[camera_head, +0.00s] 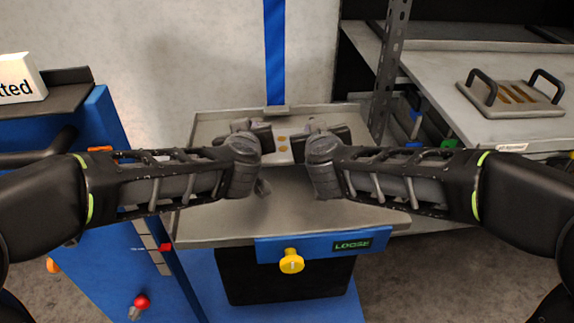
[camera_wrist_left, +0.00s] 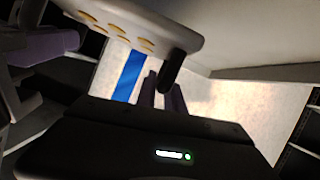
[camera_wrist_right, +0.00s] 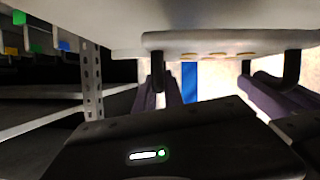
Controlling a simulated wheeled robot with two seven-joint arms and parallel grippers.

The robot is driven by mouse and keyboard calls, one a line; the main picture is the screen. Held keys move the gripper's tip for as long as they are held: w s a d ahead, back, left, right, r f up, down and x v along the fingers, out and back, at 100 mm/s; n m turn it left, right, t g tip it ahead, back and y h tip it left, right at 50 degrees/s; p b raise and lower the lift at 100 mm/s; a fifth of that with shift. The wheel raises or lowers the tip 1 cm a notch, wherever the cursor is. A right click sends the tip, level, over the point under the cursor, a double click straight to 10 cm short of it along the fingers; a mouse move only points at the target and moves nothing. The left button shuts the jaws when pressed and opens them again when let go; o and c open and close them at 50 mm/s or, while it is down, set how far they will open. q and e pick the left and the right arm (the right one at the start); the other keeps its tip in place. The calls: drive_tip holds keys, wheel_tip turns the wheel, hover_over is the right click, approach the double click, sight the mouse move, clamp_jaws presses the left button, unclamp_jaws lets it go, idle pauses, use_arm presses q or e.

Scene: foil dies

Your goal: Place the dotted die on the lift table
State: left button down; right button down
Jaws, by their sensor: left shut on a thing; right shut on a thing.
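The dotted die (camera_head: 283,147) is a pale plate with round orange dots, mostly hidden between my grippers in the head view. Its dots and a dark handle also show in the left wrist view (camera_wrist_left: 118,28) and the right wrist view (camera_wrist_right: 217,50). My left gripper (camera_head: 258,135) is shut on its left handle and my right gripper (camera_head: 318,132) on its right handle. Both are over the back half of the lift table (camera_head: 225,228), a grey metal top with a raised rim. I cannot tell whether the die touches the table.
A blue front plate reads LOOSE (camera_head: 352,245), beside a yellow knob (camera_head: 291,261). Another die (camera_head: 510,96) with slanted orange marks and two black handles lies on the bench at right. A blue cabinet (camera_head: 112,125) stands at left. The table's front half is bare.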

use_arm(q)
drive_tip(key=shift+f, duration=0.1)
use_arm(e)
drive_tip(key=shift+f, duration=0.15)
